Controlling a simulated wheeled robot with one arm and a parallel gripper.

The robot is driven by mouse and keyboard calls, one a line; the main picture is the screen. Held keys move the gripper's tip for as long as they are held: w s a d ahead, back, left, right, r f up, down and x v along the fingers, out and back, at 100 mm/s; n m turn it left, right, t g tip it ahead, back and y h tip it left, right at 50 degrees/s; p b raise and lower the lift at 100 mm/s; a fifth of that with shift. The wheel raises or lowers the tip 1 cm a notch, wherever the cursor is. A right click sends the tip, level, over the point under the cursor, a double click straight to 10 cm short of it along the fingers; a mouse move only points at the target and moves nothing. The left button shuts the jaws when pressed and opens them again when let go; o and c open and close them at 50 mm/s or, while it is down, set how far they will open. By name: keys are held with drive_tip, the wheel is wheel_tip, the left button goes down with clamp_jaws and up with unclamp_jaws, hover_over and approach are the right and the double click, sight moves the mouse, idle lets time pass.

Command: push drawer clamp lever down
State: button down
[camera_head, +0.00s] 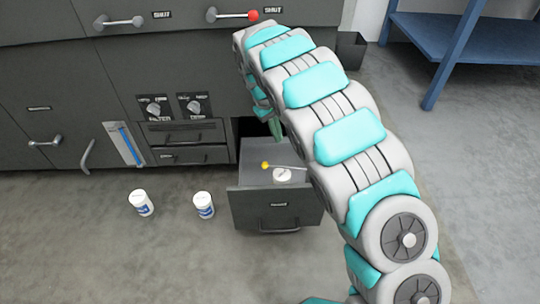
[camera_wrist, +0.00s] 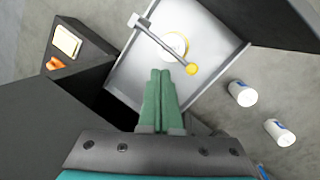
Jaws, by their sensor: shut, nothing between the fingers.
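The drawer (camera_head: 276,203) of the dark cabinet stands open, and its pale inside (camera_wrist: 129,83) shows in the wrist view. The clamp lever (camera_head: 285,166) is a thin metal rod with a yellow ball at its end. In the wrist view the lever (camera_wrist: 163,45) runs from a bracket on the drawer's rim across a round white container (camera_wrist: 177,40); I cannot tell if it touches the lid. My gripper (camera_wrist: 161,73) has green fingers, closed together and empty, close to the lever and beside its yellow knob. In the head view my arm mostly hides it.
The cabinet (camera_head: 50,100) has handles, knobs and a red-ended lever (camera_head: 252,15) above. A dark bin (camera_head: 351,50) and a blue table (camera_head: 440,40) are behind right.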

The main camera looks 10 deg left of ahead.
wheel_tip(320, 180, up, 5)
drive_tip(key=m+y, duration=0.4)
drive_tip(key=b, duration=0.2)
hover_over(288, 167)
drive_tip(key=w+a, duration=0.2)
drive_tip(key=a, duration=0.4)
wheel_tip(288, 167, down, 11)
drive_tip(key=shift+s+f, duration=1.1)
drive_tip(key=shift+s, duration=0.1)
drive_tip(key=shift+s+a+f+h+p, duration=0.1)
drive_tip(key=shift+a+f+h+p, duration=0.15)
drive_tip(key=shift+f, duration=0.35)
drive_tip(key=shift+s+a+f+h+p, duration=0.1)
drive_tip(key=shift+a+f+h+p, duration=0.15)
drive_tip(key=shift+f, duration=0.35)
drive_tip(key=shift+a+f+h+p, duration=0.2)
drive_tip(key=shift+f+p, duration=0.15)
drive_tip(key=shift+f, duration=0.25)
drive_tip(key=shift+r, duration=0.1)
